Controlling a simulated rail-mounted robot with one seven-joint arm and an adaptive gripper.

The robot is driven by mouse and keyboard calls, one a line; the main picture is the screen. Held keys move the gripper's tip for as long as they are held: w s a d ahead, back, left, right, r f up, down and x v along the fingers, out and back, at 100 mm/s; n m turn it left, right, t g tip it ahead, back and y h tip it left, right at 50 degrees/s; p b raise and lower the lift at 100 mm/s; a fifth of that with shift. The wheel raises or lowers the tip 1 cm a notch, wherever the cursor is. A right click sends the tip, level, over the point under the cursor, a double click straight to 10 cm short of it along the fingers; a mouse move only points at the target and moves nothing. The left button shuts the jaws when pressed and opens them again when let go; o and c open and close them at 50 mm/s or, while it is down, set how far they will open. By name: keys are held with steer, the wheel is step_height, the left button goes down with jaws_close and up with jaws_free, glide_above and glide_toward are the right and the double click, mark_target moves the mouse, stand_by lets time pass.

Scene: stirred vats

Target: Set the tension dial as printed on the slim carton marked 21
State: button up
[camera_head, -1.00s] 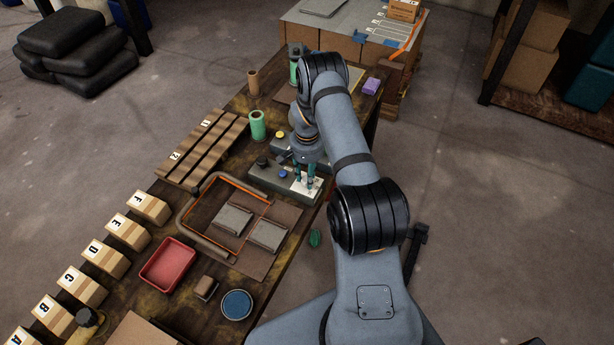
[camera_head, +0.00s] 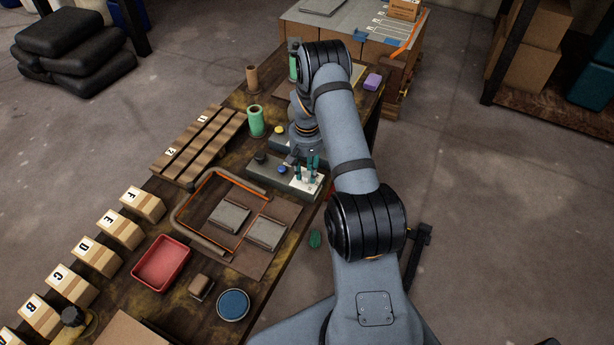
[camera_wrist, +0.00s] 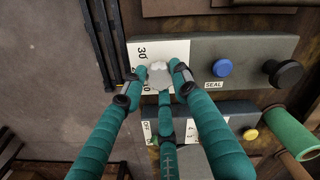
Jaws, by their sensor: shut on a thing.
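My gripper (camera_head: 309,170) has teal fingers and is over the near end of a grey control box on the bench. In the wrist view its fingers (camera_wrist: 158,74) are closed around a pale grey dial knob (camera_wrist: 159,82). The knob sits on a white scale plate (camera_wrist: 175,49), where a printed 30 shows at upper left. Other scale marks and the pointer are partly hidden by the fingers. In the head view the knob is hidden among the fingers. I cannot make out any slim carton marked 21 in either view.
Beside the dial are a blue button (camera_wrist: 222,67) by a SEAL label and a black knob (camera_wrist: 289,74). A second box has a yellow button (camera_wrist: 250,134). A green cylinder (camera_head: 256,121), red tray (camera_head: 161,263) and lettered cartons (camera_head: 121,229) stand on the bench.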

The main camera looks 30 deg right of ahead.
mark_target(307, 175)
steer(key=o, duration=1.1)
steer(key=shift+o, duration=0.2)
steer(key=shift+r, duration=0.1)
step_height(307, 175, up, 12)
steer(key=shift+f, duration=0.25)
